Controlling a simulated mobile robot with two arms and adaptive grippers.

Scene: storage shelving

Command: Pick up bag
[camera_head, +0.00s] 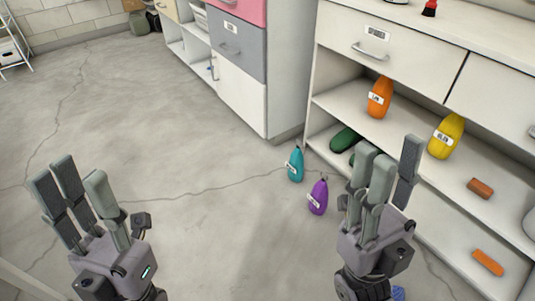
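Several small labelled bag-like items are in view; I cannot tell which one the task calls the bag. A teal one (295,165) and a purple one (318,198) stand on the floor by the shelving. An orange one (380,97) and a yellow one (446,137) stand on the upper shelf. Dark green ones (344,139) lie lower down, partly hidden by my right gripper. My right gripper (388,165) is open and empty, right of the purple one. My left gripper (77,193) is open and empty over bare floor at the left.
The white shelving unit (340,65) with drawers fills the right side. Orange blocks (480,188) lie on its shelves. A grey and pink drawer cabinet (240,45) stands at the back. A white ladder (14,45) is at far left. The left floor is clear.

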